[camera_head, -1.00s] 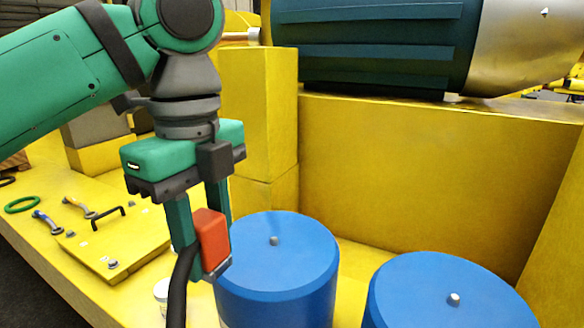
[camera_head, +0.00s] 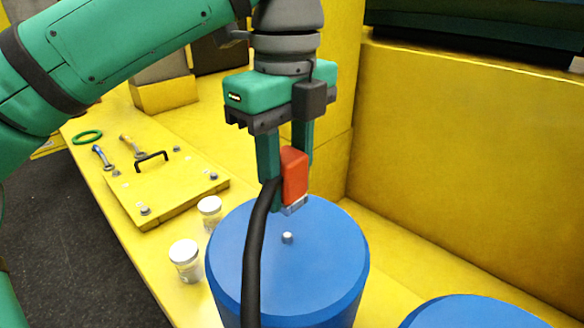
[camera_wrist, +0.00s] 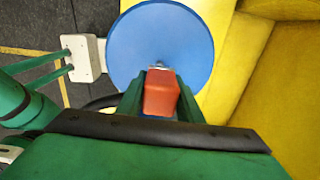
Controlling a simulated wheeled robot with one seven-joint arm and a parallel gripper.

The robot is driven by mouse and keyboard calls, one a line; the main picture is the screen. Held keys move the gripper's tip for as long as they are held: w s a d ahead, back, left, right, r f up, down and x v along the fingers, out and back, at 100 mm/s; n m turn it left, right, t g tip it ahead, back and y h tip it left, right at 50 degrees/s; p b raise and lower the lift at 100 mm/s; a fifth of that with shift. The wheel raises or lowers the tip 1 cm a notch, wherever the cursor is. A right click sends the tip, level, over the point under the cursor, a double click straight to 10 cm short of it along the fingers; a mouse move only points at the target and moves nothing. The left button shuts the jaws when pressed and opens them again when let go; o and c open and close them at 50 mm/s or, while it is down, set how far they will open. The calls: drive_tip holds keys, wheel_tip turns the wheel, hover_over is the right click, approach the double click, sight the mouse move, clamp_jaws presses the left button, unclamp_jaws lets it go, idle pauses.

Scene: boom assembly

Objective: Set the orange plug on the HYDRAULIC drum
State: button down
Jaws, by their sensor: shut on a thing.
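The orange plug (camera_head: 294,174) is held between the fingers of my gripper (camera_head: 287,190), with a metal end pointing down and a black cable (camera_head: 254,258) hanging from it. The plug also shows in the wrist view (camera_wrist: 160,93), in front of a blue drum top. In the head view the plug is above the far side of the left blue drum (camera_head: 228,240), which has a small metal stud (camera_head: 287,237) on top. A gap between plug and drum cannot be judged surely. A second blue drum (camera_head: 470,315) is at the bottom right. No drum label is readable.
Two white-lidded jars (camera_head: 186,262) stand left of the drum. A yellow plate with a black handle (camera_head: 150,158), wrenches (camera_head: 102,156) and a green ring (camera_head: 87,137) lie farther left. A tall yellow wall (camera_head: 450,150) rises behind the drums.

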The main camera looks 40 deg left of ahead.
hover_over(287, 235)
drive_tip(key=shift+f, duration=2.35)
drive_tip(key=shift+f, duration=0.4)
drive_tip(key=shift+w+f, duration=0.1)
drive_tip(key=shift+f, duration=0.25)
drive_tip(key=shift+f, duration=0.85)
idle(0.7)
